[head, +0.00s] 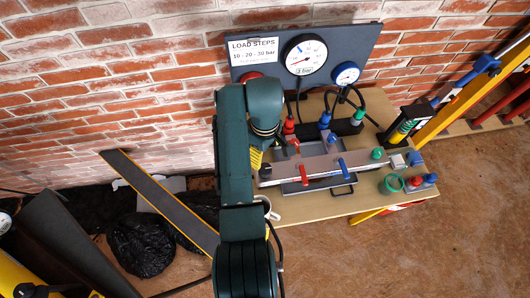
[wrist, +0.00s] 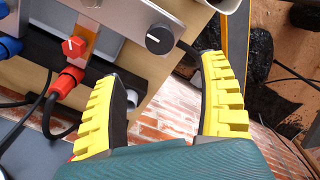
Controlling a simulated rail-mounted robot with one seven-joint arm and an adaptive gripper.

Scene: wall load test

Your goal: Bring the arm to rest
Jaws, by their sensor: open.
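My arm (head: 236,160) stands upright across the middle of the head view, in front of the wooden bench. My gripper (wrist: 165,78) shows in the wrist view with two yellow ribbed fingers spread wide apart. Nothing is held between them. Past the fingertips lie the bench edge and a grey bar with a black knob (wrist: 159,39). In the head view only a bit of yellow finger shows, at the left end of the bench; the arm hides the rest.
A gauge panel (head: 305,53) stands behind, against the brick wall. A plank (head: 160,200) and black bags (head: 140,245) lie left. Floor is clear at the lower right.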

